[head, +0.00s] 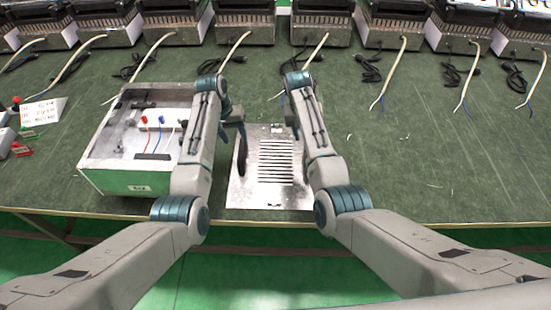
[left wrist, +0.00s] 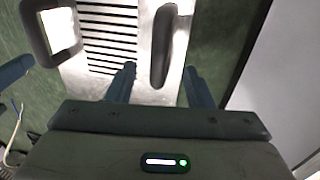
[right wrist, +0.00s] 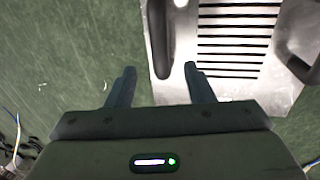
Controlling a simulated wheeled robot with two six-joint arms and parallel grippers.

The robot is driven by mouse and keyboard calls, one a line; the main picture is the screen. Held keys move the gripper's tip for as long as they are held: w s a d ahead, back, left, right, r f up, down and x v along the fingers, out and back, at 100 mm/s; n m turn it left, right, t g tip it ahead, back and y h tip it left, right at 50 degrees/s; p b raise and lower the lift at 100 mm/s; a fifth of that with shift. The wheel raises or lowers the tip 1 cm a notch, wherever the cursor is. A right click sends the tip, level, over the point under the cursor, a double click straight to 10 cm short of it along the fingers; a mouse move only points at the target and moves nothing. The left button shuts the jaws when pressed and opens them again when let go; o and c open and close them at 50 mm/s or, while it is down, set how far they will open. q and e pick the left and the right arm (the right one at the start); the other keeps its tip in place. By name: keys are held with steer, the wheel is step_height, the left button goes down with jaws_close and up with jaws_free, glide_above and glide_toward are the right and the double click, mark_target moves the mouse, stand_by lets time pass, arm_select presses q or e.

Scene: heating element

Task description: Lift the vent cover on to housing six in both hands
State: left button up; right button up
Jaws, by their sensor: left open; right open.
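The vent cover (head: 283,188) is a bare metal plate with rows of slots, lying flat on the green bench between my arms. It has a dark upright handle on each side. The left handle (head: 242,156) shows in the head view; my right arm mostly hides the other. My left gripper (left wrist: 160,72) is open, with a handle (left wrist: 165,45) between its fingers. My right gripper (right wrist: 159,70) is open, with the other handle (right wrist: 158,40) between its fingers; contact cannot be told. An open metal housing (head: 132,182) with wires inside stands left of the cover; its number is unreadable.
Several finished-looking units (head: 243,24) with pale cables line the back of the green bench (head: 430,150). A small sign (head: 40,111) and red-tipped parts lie at the far left. The bench right of my right arm is clear.

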mark_target(241, 150)
arm_select(q)
steer(key=f, duration=0.3)
steer(key=d+f, duration=0.1)
steer(key=f, duration=0.2)
steer(key=d+f, duration=0.1)
steer(key=f, duration=0.2)
steer(key=shift+s, duration=0.1)
arm_select(e)
steer(key=f, duration=0.3)
steer(key=d+f, duration=0.1)
steer(key=f, duration=0.5)
steer(key=shift+s+d, duration=0.1)
steer(key=shift+d, duration=0.25)
arm_select(q)
steer(key=shift+a, duration=0.1)
arm_select(e)
steer(key=shift+r, duration=0.1)
arm_select(q)
jaws_close()
arm_select(e)
jaws_close()
arm_select(q)
steer(key=shift+r, duration=0.15)
arm_select(e)
steer(key=shift+r, duration=0.1)
